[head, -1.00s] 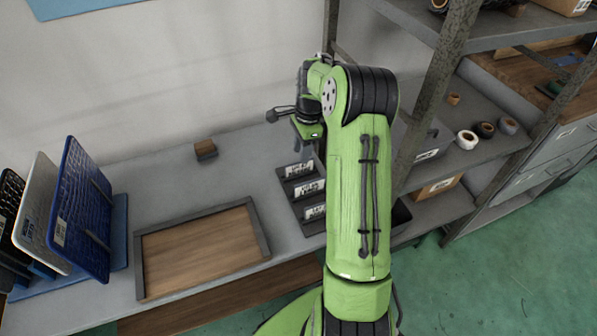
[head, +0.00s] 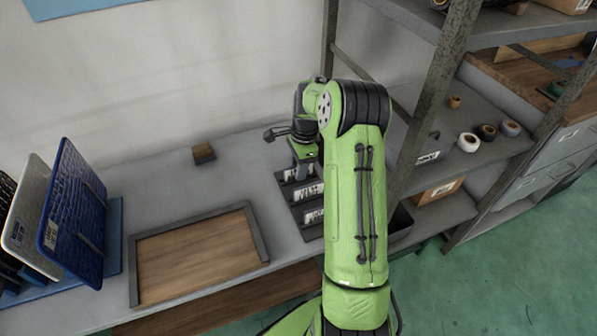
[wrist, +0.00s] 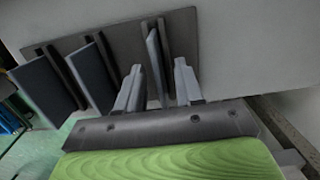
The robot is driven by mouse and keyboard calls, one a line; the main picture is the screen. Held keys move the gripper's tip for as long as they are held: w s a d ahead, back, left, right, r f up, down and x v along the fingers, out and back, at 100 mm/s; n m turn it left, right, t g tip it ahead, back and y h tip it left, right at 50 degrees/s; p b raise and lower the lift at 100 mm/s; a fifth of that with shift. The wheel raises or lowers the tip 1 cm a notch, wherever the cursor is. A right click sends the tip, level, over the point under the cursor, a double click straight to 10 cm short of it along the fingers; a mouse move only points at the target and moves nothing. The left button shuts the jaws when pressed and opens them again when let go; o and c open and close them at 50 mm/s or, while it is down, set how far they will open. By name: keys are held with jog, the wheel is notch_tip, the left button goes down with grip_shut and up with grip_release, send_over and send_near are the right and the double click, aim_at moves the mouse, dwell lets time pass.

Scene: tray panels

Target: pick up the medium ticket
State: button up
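A dark holder (head: 289,193) on the grey bench bears three upright tickets with white labels: a far one (head: 296,174), a middle one (head: 308,191) and a near one (head: 314,216). I cannot tell from their sizes which is the medium one. My gripper (head: 303,163) is low over the far end of the holder. In the wrist view my gripper (wrist: 159,88) is open, with one finger on each side of the rightmost ticket (wrist: 153,58). No grip on it shows. The other two tickets, the middle (wrist: 91,74) and leftmost (wrist: 45,83), stand to the left.
A wooden tray (head: 196,258) with a grey rim lies on the bench left of the holder. A small brown block (head: 204,153) sits near the wall. Blue and white panels (head: 75,215) stand at the left. A metal shelf post (head: 425,100) rises close to the right of my arm.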

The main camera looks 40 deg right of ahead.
jog(key=shift+c, duration=0.4)
grip_shut()
